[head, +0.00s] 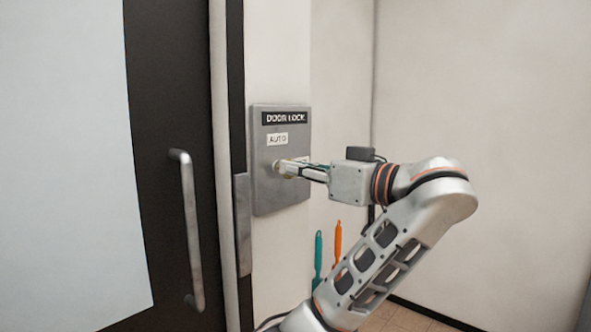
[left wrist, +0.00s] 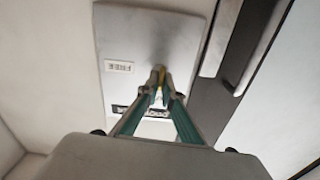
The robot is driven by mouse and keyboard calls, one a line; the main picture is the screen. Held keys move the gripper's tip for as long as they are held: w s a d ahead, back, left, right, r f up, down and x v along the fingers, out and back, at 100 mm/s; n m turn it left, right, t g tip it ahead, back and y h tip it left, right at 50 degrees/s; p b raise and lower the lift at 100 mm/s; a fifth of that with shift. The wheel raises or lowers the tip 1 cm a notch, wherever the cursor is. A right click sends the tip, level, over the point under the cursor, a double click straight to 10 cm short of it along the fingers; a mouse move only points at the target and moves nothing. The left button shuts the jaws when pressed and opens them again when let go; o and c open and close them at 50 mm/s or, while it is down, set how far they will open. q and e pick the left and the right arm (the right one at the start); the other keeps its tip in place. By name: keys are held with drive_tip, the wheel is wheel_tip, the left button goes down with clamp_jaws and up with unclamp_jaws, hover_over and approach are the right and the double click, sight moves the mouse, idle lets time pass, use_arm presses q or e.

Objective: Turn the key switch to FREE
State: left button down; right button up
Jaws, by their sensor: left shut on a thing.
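The key switch is on a grey DOOR LOCK plate (head: 262,192) on the wall beside the door. A white AUTO label (head: 277,139) is above the switch. A second label to its right is mostly hidden by my gripper in the head view; in the left wrist view it appears as the FREE label (left wrist: 119,67), upside down. My left gripper (head: 287,168) is at the switch, shut on the key, whose brassy part shows between the fingertips (left wrist: 158,90) in the left wrist view. I cannot tell which way the key points. My right gripper is not in view.
A dark-framed door with a pale panel (head: 70,160) and a vertical metal handle (head: 190,230) stands left of the plate. A teal-handled tool (head: 318,255) and an orange-handled one (head: 338,240) hang low on the wall. The right wall is bare.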

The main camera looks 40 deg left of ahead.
use_arm(q)
drive_tip(key=m, duration=0.3)
drive_tip(key=shift+f, duration=0.1)
drive_tip(key=m, duration=0.3)
drive_tip(key=shift+w, duration=0.1)
drive_tip(key=m, duration=0.3)
drive_tip(key=shift+m, duration=0.3)
drive_tip(key=m, duration=0.3)
drive_tip(key=shift+m, duration=1.4)
drive_tip(key=shift+m+p, duration=0.35)
drive_tip(key=shift+m, duration=0.45)
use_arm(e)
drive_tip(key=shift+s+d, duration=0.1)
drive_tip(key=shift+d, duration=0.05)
use_arm(q)
drive_tip(key=shift+w+f, duration=0.1)
drive_tip(key=c, duration=2.2)
unclamp_jaws()
drive_tip(key=shift+c, duration=0.2)
